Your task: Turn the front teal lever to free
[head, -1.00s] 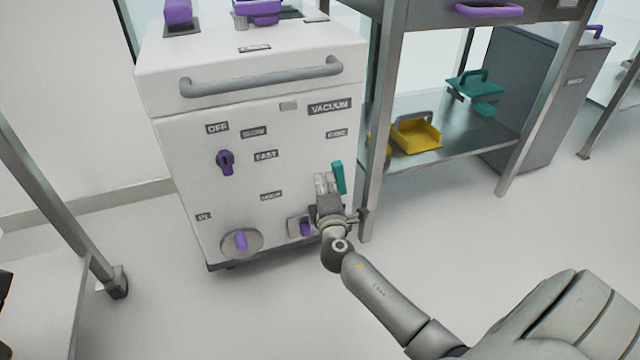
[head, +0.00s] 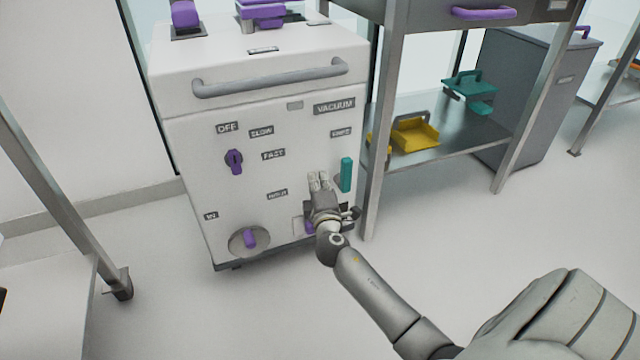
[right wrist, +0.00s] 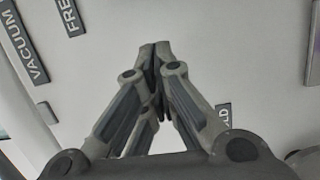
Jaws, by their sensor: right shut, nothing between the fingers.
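The teal lever (head: 346,174) is on the front of the white cabinet (head: 190,160), near its right edge, and points nearly straight up in the head view. The "FREE" label (head: 341,132) is above it; it also shows in the right wrist view (right wrist: 70,15). My right gripper (head: 318,180) is just left of the lever, with a small gap between them in the picture. In the right wrist view its fingertips (right wrist: 157,48) are together and empty, in front of the white panel. The lever does not show there. My left gripper is out of view.
Purple knobs (head: 234,161) and (head: 250,238) sit on the same panel to the left. A grey bar handle (head: 270,78) crosses above. A metal table leg (head: 380,150) stands close to the right of the lever. Open floor (head: 480,235) lies to the right.

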